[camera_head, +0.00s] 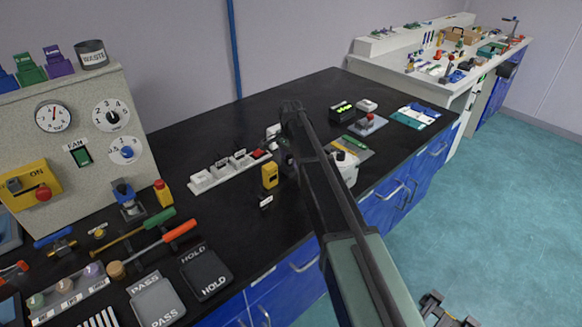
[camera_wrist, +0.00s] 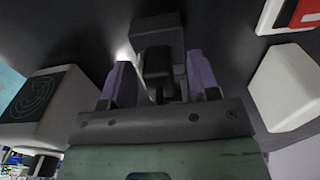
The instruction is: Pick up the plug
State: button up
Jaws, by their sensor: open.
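My gripper (camera_wrist: 160,82) is open in the wrist view, with one pale purple finger on each side. A dark block-shaped thing, which looks like the plug (camera_wrist: 157,38), lies in line with the gap between the fingers. The fingers stand to either side of its near part; I cannot tell whether they touch it. In the head view my arm reaches over the black bench and its end hangs down near the power strip (camera_head: 226,172). The arm hides the fingers and the plug there.
The power strip's red switch (camera_head: 259,154) is close to the arm's end. A yellow device (camera_head: 270,175) and a white rounded appliance (camera_head: 347,168) stand nearby. In the wrist view a white box with a dark top (camera_wrist: 42,95) is left and another white block (camera_wrist: 285,88) right.

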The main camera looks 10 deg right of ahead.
jog(key=shift+r, duration=0.1)
jog(key=c, duration=1)
